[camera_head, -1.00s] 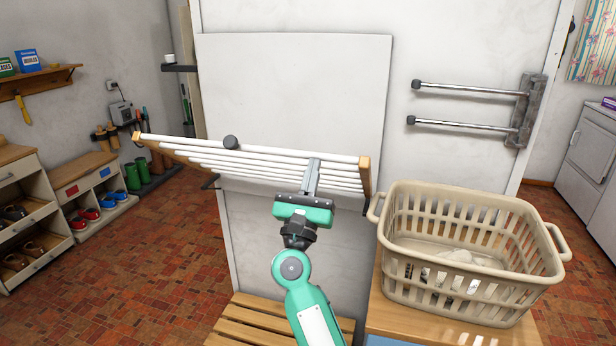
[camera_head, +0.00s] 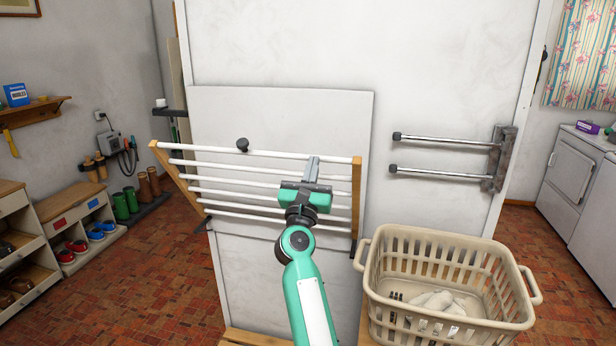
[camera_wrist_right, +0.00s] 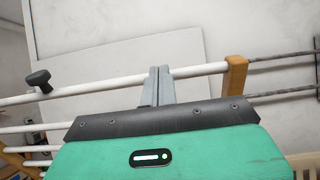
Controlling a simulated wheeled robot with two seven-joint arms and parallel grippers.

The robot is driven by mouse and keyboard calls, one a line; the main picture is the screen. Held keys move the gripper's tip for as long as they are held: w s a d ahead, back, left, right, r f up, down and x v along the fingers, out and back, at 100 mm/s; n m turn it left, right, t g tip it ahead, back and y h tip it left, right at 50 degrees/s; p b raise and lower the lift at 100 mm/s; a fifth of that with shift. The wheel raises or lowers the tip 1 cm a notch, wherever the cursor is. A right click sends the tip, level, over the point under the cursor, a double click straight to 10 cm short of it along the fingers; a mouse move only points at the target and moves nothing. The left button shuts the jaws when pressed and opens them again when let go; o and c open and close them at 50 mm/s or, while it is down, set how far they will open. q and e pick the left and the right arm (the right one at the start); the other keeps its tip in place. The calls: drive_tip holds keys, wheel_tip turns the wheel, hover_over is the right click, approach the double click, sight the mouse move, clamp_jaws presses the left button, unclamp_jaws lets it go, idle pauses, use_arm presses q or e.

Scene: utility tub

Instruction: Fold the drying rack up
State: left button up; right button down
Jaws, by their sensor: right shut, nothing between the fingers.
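The drying rack (camera_head: 262,184) is on the white wall panel, with white bars between two wooden side pieces. It stands tilted steeply up, its outer top bar leaning out from the panel, the left side piece slanting. A dark round knob (camera_head: 242,145) sits on the top bar; it also shows in the right wrist view (camera_wrist_right: 39,80). My right gripper (camera_head: 313,160) is shut and empty, in front of the bars near the right side piece. Its fingers (camera_wrist_right: 160,70) cross the top bar in the right wrist view; I cannot tell whether they touch it. My left gripper is not in view.
A beige laundry basket (camera_head: 390,265) with cloth inside stands to the right. Two metal rods (camera_head: 445,138) stick out left from a wall bracket (camera_head: 500,160). A slatted wooden surface (camera_head: 250,338) is below the rack. The wall above the rack is clear.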

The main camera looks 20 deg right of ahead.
drive_tip(key=shift+w+d+r+g+y+p, duration=0.4)
drive_tip(key=shift+w+d+r+p, duration=0.95)
drive_tip(key=shift+w+d, duration=0.95)
drive_tip(key=shift+w+d+r+g+y+p, duration=0.25)
drive_tip(key=shift+w+d+r+g+p, duration=0.4)
drive_tip(key=shift+w+d+p, duration=1.65)
drive_tip(key=shift+w+d+r+g+y+p, duration=0.3)
drive_tip(key=shift+w+d+r+p, duration=0.9)
drive_tip(key=shift+w, duration=1.75)
drive_tip(key=shift+d, duration=0.35)
